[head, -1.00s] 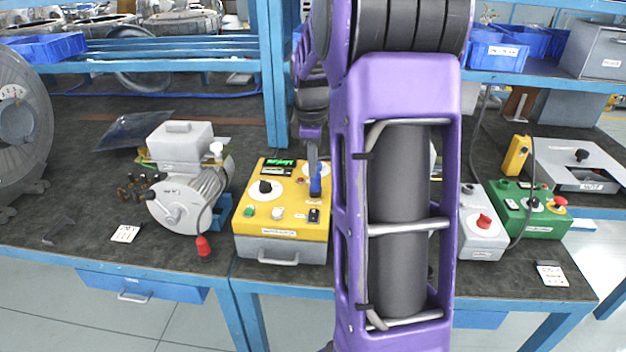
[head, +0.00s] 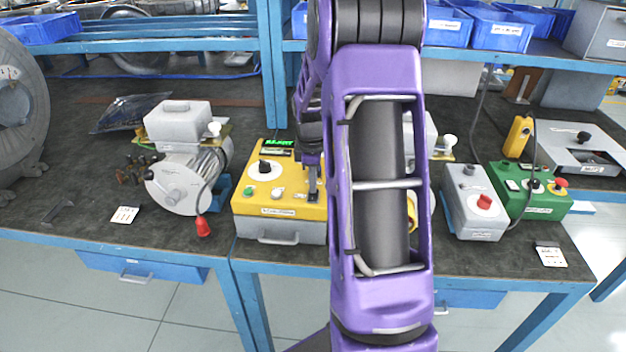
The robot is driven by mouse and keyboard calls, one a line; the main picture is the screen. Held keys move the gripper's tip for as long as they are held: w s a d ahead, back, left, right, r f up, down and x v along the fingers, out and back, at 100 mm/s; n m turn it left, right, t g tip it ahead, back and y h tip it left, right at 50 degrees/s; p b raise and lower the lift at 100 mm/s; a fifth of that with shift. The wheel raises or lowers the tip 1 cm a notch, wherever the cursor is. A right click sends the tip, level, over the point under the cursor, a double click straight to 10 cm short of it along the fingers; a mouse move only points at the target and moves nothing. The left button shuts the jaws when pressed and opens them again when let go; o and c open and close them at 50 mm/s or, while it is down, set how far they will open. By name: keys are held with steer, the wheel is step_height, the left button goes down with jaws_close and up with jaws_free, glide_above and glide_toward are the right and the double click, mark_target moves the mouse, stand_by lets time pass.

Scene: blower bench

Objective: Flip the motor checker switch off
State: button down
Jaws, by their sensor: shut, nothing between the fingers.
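The motor checker is a yellow-topped box (head: 250,207) with a grey lower front, left of centre on the bench. Its top carries a green-lit display (head: 278,148), a black knob (head: 265,166), a green button (head: 249,190) and a pale button (head: 276,193). My gripper (head: 313,197) points down at the right front part of the yellow panel, shut and empty. It covers the spot of the small black switch, so the switch's position is hidden. I cannot tell whether the fingertips touch it.
A grey motor (head: 185,185) with a red-tipped cable stands left of the checker. My purple arm hides the bench right of it. Further right are a grey box with a red knob (head: 483,202) and a green control box (head: 540,200). A shelf with blue bins (head: 490,30) runs behind.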

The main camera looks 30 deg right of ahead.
steer(key=shift+f, duration=0.3)
steer(key=shift+s, duration=0.15)
steer(key=shift+s+a, duration=0.5)
steer(key=shift+s, duration=0.05)
steer(key=shift+r, duration=0.2)
steer(key=shift+w+r, duration=0.1)
steer(key=shift+r, duration=0.15)
step_height(320, 180, up, 13)
steer(key=s+p, duration=0.1)
steer(key=p, duration=0.1)
steer(key=shift+s+a+r, duration=0.15)
steer(key=shift+s+a, duration=0.05)
steer(key=shift+a, duration=0.25)
